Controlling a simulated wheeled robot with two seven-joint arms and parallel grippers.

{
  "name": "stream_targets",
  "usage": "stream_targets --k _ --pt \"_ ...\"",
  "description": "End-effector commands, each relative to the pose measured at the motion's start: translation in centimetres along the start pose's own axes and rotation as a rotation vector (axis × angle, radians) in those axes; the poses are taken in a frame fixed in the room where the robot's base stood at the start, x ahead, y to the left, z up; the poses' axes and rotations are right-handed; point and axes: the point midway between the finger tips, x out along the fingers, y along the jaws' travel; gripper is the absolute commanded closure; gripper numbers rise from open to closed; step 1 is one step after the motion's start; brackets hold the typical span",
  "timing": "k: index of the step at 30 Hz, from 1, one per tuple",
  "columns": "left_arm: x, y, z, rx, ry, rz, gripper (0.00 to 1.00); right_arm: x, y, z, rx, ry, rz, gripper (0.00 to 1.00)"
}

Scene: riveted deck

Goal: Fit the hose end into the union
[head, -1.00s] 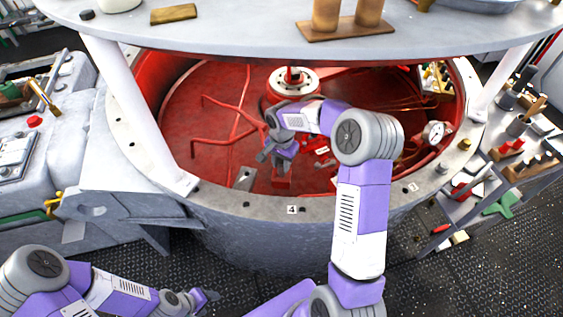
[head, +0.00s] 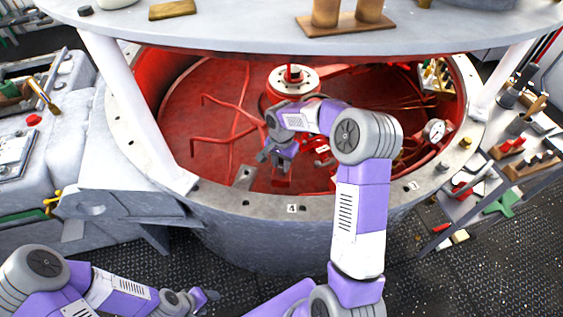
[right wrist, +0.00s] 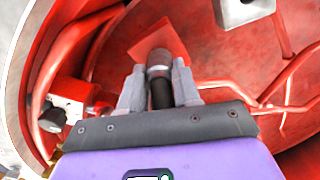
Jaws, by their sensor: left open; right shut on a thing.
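My right gripper (head: 272,160) reaches down inside the red round pit. In the right wrist view its two fingers (right wrist: 160,88) are shut on the black hose end (right wrist: 160,95), which has a grey metal collar (right wrist: 158,60) just past the fingertips. A darker cylinder, seemingly the union (right wrist: 158,40), is in line beyond the collar, against a red block. I cannot tell whether the collar touches or has entered it. In the head view the gripper hides the hose end. My left gripper (head: 208,296) is open and empty, low in front of the pit.
The pit's grey riveted rim (head: 240,197) curves close around my right arm. A flanged red post (head: 292,80) stands behind the gripper, and thin red pipes (head: 232,120) run at its left. A gauge (head: 434,130) sits at the right rim. A grey plate overhangs the pit.

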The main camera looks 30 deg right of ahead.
Motion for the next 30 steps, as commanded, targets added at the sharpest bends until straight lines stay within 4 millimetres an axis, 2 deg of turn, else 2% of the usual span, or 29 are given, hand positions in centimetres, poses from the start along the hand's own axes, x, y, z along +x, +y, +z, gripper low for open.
stream_targets --k 2,3,9,19,30 --pt "0.2 -0.1 0.0 0.000 0.000 0.000 0.43 0.2 0.0 0.0 -0.001 0.000 0.000 1.00" --pt "0.2 -0.1 0.0 0.000 0.000 0.000 0.43 0.2 0.0 0.0 -0.001 0.000 0.000 0.67" --pt "0.1 -0.1 0.0 0.000 0.000 0.000 0.43 0.2 0.0 0.0 0.000 0.000 0.000 0.38" --pt "0.0 0.0 0.0 0.000 0.000 0.000 0.43 -0.3 0.0 0.0 0.000 0.001 -0.001 0.38" --pt "-1.4 0.5 0.1 0.000 0.000 0.000 0.43 -6.1 -0.1 0.0 0.000 0.002 -0.002 0.38"
